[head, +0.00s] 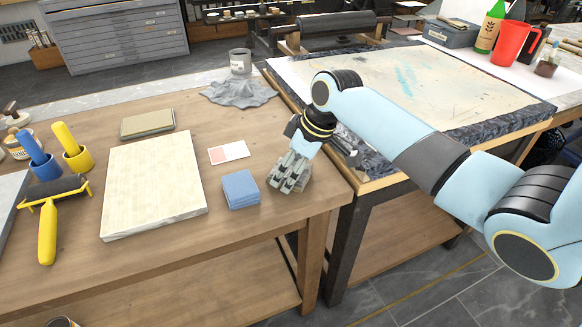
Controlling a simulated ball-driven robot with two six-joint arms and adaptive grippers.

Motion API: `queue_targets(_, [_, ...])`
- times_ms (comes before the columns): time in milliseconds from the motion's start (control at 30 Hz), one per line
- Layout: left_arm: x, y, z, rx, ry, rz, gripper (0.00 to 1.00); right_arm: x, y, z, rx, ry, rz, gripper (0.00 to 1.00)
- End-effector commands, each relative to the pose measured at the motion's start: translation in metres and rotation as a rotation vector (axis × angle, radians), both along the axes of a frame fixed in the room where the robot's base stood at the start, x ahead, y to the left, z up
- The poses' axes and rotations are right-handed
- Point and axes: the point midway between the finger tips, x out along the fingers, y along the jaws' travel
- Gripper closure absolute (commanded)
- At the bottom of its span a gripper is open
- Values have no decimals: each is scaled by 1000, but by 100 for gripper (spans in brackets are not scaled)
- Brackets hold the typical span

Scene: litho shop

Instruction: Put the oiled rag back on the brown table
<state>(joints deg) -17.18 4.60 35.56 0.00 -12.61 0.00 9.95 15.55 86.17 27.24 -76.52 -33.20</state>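A grey crumpled cloth (240,92), which looks like the rag, lies spread at the back right of the brown table (85,262). My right gripper (287,183) points down at the table's front right corner, well in front of that cloth. Its fingers are close to a small grey-brown thing (305,178), mostly hidden behind them; I cannot tell what it is or whether they grip it. My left gripper is out of view.
A blue block stack (240,189) stands just left of my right gripper. A pale stone slab (154,184), a red-and-white card (229,152) and a yellow roller (48,225) lie farther left. A grey can (240,61) stands behind the cloth. A press bed (410,85) adjoins on the right.

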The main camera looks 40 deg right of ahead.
Motion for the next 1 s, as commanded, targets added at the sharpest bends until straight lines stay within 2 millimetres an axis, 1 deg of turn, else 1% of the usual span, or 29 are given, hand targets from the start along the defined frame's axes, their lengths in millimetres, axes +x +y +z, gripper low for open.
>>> queue_targets(33, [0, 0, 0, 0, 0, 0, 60, 0, 0, 0, 0, 0, 0, 22])
queue_targets(100, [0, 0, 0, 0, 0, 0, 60, 0, 0, 0, 0, 0, 0, 15])
queue_targets(333, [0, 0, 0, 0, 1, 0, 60, 0, 0, 0, 0, 0, 0, 15])
queue_targets(467, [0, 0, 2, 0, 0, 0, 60, -2, -2, 8, -1, -1, 1, 15])
queue_targets(567, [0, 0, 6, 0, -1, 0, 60, -6, -5, 24, -2, -2, 0, 15])
queue_targets(800, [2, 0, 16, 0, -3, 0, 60, -24, -16, 75, -4, -3, 2, 15])
queue_targets(900, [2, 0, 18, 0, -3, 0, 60, -30, -20, 93, -4, -3, 1, 15])
queue_targets(1000, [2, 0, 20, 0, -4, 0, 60, -35, -22, 105, -2, -1, 1, 15])
